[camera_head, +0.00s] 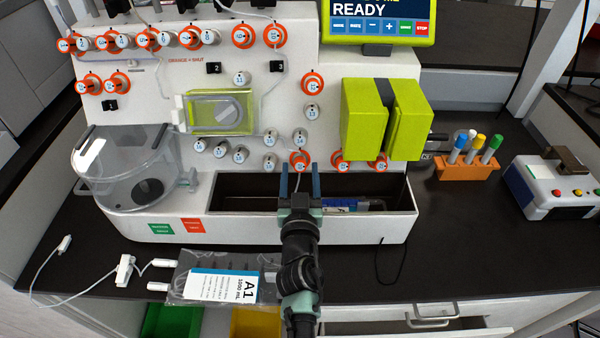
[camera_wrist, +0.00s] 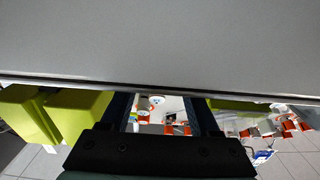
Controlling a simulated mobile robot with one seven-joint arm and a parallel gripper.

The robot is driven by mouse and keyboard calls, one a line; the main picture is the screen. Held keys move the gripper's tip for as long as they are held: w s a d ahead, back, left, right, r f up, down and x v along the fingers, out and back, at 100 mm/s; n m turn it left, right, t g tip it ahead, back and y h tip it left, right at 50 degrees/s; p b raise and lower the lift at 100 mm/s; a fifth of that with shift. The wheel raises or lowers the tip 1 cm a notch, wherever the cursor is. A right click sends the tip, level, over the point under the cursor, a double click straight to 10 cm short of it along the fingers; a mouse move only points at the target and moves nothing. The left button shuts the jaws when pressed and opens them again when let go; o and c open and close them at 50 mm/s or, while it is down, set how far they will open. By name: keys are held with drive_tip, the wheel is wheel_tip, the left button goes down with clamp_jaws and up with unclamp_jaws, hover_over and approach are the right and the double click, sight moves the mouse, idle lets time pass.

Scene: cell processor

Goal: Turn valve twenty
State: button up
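The white cell processor (camera_head: 150,75) carries several round numbered valves, some with orange rings and some white. Their numbers are too small to read surely, so I cannot tell which is valve twenty. In the lower row, an orange-ringed valve (camera_head: 299,160) lies just beyond my gripper's tips, and two more, a left one (camera_head: 341,161) and a right one (camera_head: 377,163), sit below the green block. My gripper (camera_head: 300,178) is open and empty in front of the panel, over the dark trough. In the wrist view, valves show blurred between the spread fingers (camera_wrist: 162,112).
The green block (camera_head: 405,120) juts out at right, above the lower valves. The trough (camera_head: 235,195) has a raised front wall. A tube rack (camera_head: 467,167) stands right; a fluid bag (camera_head: 205,280) lies at the front edge.

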clamp_jaws()
